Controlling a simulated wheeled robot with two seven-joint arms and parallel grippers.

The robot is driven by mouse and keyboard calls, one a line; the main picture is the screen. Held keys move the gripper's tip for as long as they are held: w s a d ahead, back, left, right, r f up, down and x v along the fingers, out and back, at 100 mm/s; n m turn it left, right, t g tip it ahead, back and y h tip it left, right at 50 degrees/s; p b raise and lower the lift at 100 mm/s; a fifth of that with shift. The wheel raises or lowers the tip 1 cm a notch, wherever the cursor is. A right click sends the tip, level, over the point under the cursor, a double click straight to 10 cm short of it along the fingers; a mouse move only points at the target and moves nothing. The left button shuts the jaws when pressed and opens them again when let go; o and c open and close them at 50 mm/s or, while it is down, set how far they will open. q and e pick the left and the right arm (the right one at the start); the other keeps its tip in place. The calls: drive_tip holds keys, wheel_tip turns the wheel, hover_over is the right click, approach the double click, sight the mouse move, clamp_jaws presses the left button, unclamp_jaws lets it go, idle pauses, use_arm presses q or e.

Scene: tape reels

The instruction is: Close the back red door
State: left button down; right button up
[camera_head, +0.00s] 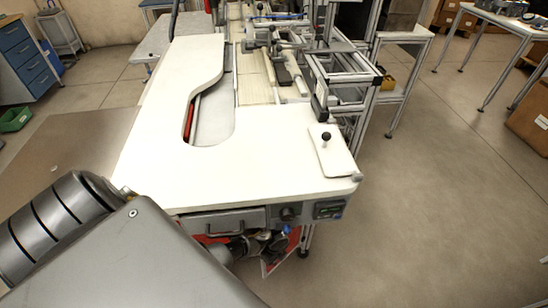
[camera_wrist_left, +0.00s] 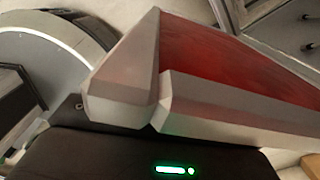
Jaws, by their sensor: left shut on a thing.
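A red door panel (camera_head: 284,251) with a pale edge shows below the front of the white workbench (camera_head: 240,165), under its drawer. In the left wrist view the red panel (camera_wrist_left: 225,55) fills the upper right, next to pale grey angular pieces. My left gripper (camera_head: 250,245) is at the panel below the bench front and is shut on it. My own arm covers much of the lower left, so the exact grip is partly hidden. My right gripper is not in view.
The bench front has a drawer with a handle (camera_head: 226,231) and a control box (camera_head: 329,209). A small plate with a black knob (camera_head: 326,138) sits at the bench's right. Metal framing (camera_head: 345,75) stands behind. The floor (camera_head: 430,200) at right is clear.

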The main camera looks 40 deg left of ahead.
use_arm(q)
drive_tip(key=shift+w, duration=0.1)
drive_tip(key=c, duration=1.5)
unclamp_jaws()
